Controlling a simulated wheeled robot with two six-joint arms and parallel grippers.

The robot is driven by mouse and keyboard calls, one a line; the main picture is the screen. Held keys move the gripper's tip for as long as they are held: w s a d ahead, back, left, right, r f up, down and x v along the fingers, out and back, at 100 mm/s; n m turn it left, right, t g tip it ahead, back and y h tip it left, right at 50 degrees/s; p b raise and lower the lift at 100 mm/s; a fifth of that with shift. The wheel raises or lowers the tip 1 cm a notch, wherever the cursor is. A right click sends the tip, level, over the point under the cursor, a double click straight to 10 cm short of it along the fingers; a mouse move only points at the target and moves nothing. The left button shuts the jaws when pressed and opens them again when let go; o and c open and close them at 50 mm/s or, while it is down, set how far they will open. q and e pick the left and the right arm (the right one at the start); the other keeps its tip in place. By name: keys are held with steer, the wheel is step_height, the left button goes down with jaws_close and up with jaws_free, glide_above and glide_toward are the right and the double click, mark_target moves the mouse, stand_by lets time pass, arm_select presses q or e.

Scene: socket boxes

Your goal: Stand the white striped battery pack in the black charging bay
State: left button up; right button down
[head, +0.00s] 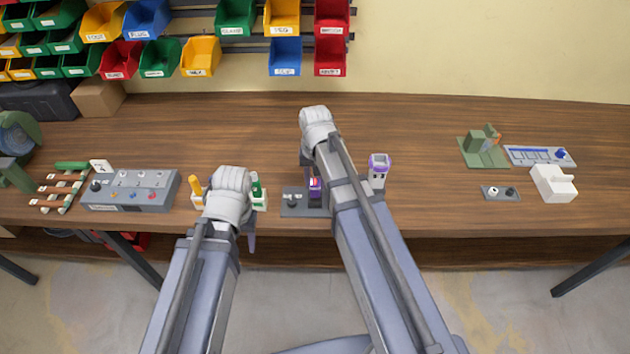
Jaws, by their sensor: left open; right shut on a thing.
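My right gripper (309,172) is over the front middle of the bench, its fingers mostly hidden by my own wrist and forearm. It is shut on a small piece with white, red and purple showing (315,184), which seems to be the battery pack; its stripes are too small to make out. This piece is at the right part of a grey base with a black knob (293,200), seemingly the charging bay. I cannot tell whether it is seated or held above. My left gripper (250,236) is open near the front edge, largely hidden under its wrist.
A white and purple device (379,172) stands close right of my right forearm. A white holder (260,198) with orange and green handles is around my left wrist. A grey switch box (130,190) is further left. The bench behind is clear; a white block (553,184) is at right.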

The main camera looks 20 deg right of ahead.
mark_target(315, 190)
steer(key=shift+f, duration=0.25)
stand_by(0.4)
steer(key=shift+f+b, duration=0.65)
steer(key=shift+b, duration=0.25)
steer(key=shift+f, duration=0.3)
steer(key=shift+f+b, duration=0.1)
steer(key=shift+b, duration=0.3)
steer(key=shift+f+b, duration=0.65)
steer(key=shift+c, duration=2.2)
jaws_free()
steer(key=shift+r, duration=0.1)
